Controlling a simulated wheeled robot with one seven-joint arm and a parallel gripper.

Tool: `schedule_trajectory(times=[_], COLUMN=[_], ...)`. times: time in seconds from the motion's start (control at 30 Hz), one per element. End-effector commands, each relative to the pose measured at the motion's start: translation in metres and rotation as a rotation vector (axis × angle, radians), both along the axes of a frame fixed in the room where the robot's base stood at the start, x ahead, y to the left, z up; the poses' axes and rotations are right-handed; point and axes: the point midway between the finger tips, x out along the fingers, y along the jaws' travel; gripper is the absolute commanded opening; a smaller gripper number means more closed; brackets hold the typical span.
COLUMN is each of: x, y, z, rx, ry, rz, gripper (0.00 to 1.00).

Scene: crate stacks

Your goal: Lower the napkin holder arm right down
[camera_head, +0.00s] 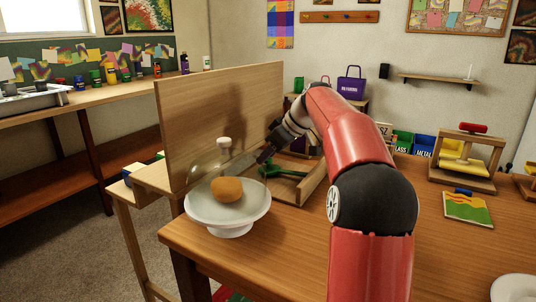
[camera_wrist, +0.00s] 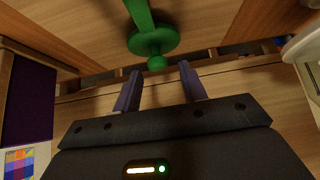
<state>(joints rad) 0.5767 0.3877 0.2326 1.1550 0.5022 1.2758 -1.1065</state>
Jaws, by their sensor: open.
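The napkin holder (camera_head: 310,186) is a wooden tray on the table, partly hidden behind my arm. Its green arm (camera_head: 283,172) shows inside it. In the wrist view the green arm (camera_wrist: 150,38) is a bar with a round disc and a small knob at its end. My gripper (camera_wrist: 158,82) is open, with its two dark fingers apart and nothing seen between them. The knob lies just beyond the fingertips, between them in the picture; I cannot tell whether it touches. How far the arm is raised is unclear.
A white cake stand (camera_head: 232,229) with a brown bun (camera_head: 227,189) and a clear dome (camera_head: 205,170) stands close at the left. A tall wooden panel (camera_head: 215,115) rises behind. A wooden roller device (camera_head: 464,160) and a colourful booklet (camera_head: 467,208) are at the right.

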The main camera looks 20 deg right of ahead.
Motion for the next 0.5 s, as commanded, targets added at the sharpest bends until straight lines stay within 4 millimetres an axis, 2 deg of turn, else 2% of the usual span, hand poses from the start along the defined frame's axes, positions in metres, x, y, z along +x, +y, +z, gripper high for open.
schedule_trajectory(times=[0.3,0.5], x=[-0.025,-0.034], y=[-0.02,-0.026], z=[0.043,0.056], rx=[0.0,0.001], ry=[-0.004,-0.002], rz=[-0.001,0.001], gripper=[0.42,0.42])
